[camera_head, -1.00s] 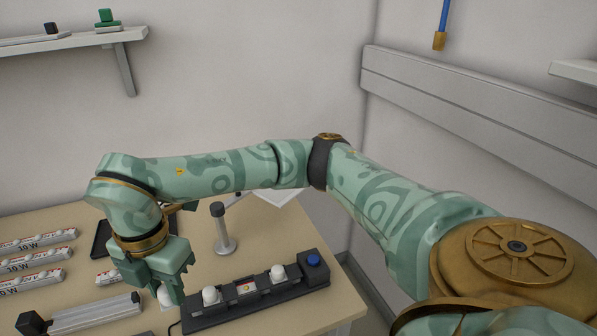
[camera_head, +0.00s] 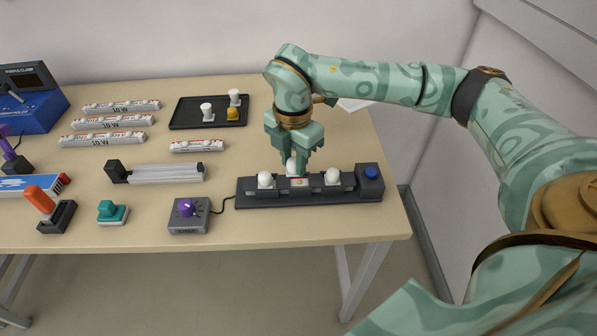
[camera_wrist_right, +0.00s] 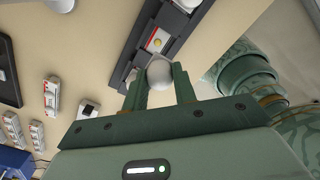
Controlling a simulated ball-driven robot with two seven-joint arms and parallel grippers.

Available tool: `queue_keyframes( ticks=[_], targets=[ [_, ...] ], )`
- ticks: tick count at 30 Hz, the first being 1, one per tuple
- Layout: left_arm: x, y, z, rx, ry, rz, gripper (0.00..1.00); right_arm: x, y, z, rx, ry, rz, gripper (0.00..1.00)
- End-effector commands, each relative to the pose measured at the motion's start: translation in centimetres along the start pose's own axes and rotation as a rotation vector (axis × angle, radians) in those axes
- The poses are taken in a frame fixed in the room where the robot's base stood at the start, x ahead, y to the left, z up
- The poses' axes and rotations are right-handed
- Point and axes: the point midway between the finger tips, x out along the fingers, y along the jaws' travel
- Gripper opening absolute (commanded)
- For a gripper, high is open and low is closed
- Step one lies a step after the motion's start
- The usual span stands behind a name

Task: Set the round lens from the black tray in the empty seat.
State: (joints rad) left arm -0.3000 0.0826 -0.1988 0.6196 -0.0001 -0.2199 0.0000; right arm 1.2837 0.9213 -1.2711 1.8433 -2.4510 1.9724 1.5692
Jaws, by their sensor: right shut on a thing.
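A round white lens (camera_head: 291,164) is between the fingers of my right gripper (camera_head: 300,163), which is shut on it. It also shows in the right wrist view (camera_wrist_right: 160,73), between the two green fingertips. They are at the middle of the dark lens holder (camera_head: 236,190), close to a red-and-white piece with a yellow spot (camera_head: 299,182). I cannot tell whether the lens touches the holder. White lenses sit to the left (camera_head: 265,180) and right (camera_head: 332,176). The black tray (camera_head: 183,117) is at the back. My left gripper is out of view.
The tray holds two white pieces and a yellow one (camera_head: 232,115). A blue button (camera_head: 371,172) is at the holder's right end. A grey knob box (camera_head: 188,216) stands front left, cabled toward the holder. Several 10 W strips (camera_head: 122,106) lie left. Bare table lies right of the tray.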

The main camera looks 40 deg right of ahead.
Motion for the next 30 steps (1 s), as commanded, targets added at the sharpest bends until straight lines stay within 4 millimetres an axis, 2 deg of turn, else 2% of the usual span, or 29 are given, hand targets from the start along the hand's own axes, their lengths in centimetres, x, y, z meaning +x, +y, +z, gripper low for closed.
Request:
queue_keyframes(
  ticks=[5,7,9,11,22,23,25,30],
  targets=[
    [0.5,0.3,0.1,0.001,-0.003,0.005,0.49,1.4,0.0,1.1,0.003,0.000,-0.003,0.06],
    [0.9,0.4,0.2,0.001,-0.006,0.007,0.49,2.5,0.0,2.0,0.005,0.000,-0.004,0.06],
    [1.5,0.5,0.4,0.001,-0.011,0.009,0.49,4.2,0.0,1.8,0.000,0.001,-0.006,0.06],
    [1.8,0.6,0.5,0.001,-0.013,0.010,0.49,5.1,0.0,1.8,0.000,0.001,-0.004,0.06],
    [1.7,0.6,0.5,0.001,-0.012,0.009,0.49,5.3,0.0,1.8,0.000,0.000,-0.001,0.06],
    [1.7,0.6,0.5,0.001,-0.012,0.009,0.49,5.4,0.0,1.8,0.000,0.000,-0.001,0.30],
    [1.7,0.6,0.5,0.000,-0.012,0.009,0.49,5.3,0.0,1.8,0.000,0.000,-0.001,0.49],
    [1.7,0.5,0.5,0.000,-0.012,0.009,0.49,5.4,0.0,1.8,0.000,0.000,-0.001,0.49]
  ],
)
